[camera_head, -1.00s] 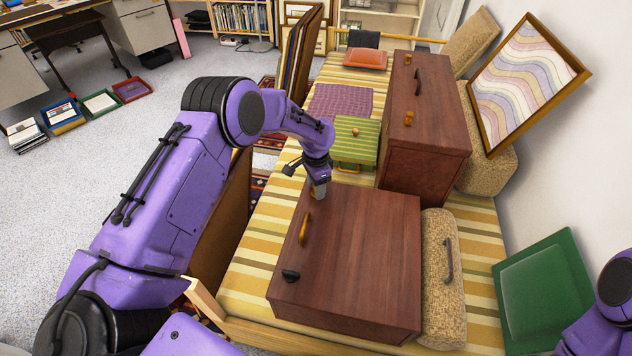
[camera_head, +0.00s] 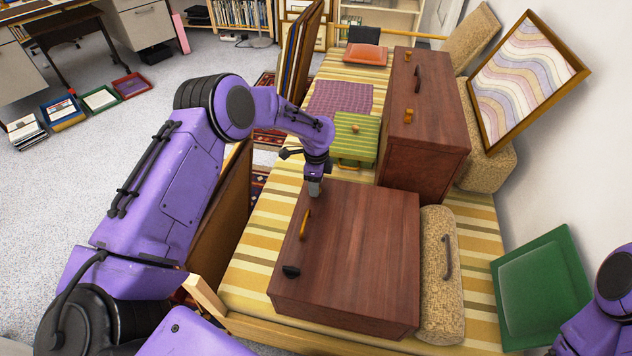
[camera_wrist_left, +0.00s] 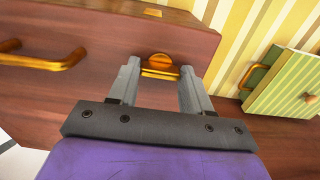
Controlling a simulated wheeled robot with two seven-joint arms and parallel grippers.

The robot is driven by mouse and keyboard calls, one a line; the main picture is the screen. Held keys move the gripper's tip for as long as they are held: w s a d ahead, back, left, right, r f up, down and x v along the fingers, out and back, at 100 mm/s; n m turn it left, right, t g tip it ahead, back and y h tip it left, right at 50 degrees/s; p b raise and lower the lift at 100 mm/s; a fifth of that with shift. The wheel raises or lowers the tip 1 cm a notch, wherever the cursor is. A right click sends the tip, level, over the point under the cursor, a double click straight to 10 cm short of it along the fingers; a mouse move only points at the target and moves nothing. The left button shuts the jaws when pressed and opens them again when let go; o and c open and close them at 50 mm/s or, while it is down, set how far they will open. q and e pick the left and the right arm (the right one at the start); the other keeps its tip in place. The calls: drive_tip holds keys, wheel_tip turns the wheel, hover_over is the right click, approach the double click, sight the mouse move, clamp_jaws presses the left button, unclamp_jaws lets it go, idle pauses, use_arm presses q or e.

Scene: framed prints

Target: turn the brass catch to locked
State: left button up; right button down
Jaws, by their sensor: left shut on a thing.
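A reddish-brown wooden case (camera_head: 355,250) lies on the striped cover in the head view. On its left side are a brass handle (camera_head: 305,224) and a dark catch (camera_head: 291,271). My left gripper (camera_head: 314,190) is at the case's far left corner and hides the brass catch there. My right gripper is out of view.
A second wooden case (camera_head: 425,120) with brass catches stands behind. A green striped box (camera_head: 355,138) is close beyond my left gripper. A tan woven case (camera_head: 441,275) lies along the right side. Framed prints (camera_head: 300,50) lean at the back left.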

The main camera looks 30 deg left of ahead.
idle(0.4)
use_arm(q)
drive_tip(key=o, duration=1.1)
drive_tip(key=shift+c, duration=0.2)
wheel_tip(320, 180, up, 10)
drive_tip(key=shift+r, duration=0.25)
